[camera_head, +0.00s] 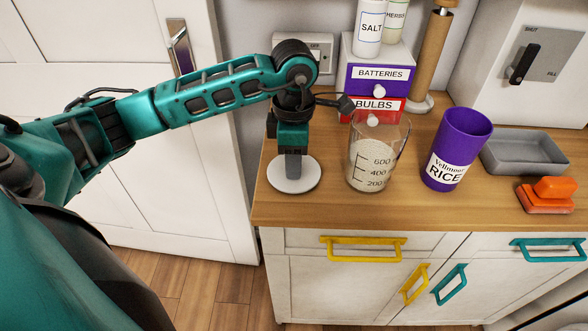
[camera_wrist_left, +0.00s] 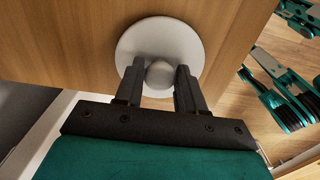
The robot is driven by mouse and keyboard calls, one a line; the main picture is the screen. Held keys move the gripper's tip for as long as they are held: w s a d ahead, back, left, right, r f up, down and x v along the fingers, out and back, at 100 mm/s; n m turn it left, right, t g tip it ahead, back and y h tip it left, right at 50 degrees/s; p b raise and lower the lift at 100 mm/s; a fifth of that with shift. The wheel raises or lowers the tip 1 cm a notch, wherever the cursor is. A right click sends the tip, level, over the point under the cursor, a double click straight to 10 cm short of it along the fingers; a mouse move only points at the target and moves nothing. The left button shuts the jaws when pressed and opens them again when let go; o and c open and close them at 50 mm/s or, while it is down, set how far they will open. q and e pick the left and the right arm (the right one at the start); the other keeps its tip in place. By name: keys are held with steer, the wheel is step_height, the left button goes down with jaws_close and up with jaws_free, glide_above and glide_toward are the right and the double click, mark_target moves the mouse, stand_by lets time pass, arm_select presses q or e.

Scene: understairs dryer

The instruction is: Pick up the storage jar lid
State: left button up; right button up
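The storage jar lid (camera_head: 293,186) is a pale grey disc lying flat on the wooden counter near its left front corner. In the left wrist view the lid (camera_wrist_left: 190,47) shows a round knob (camera_wrist_left: 158,72) at its middle. My left gripper (camera_head: 293,178) points straight down over the lid. In the left wrist view its two fingers (camera_wrist_left: 161,75) stand apart, one on each side of the knob, with a narrow gap at the right finger. The lid rests on the counter.
A glass measuring jug (camera_head: 372,165) stands close right of the lid, with a purple rice jar (camera_head: 457,140) beyond it. A grey tray (camera_head: 525,153) and an orange object (camera_head: 546,195) lie farther right. Labelled drawers (camera_head: 378,80) stand behind the jug.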

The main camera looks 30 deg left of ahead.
arm_select(q)
steer(key=c, duration=0.6)
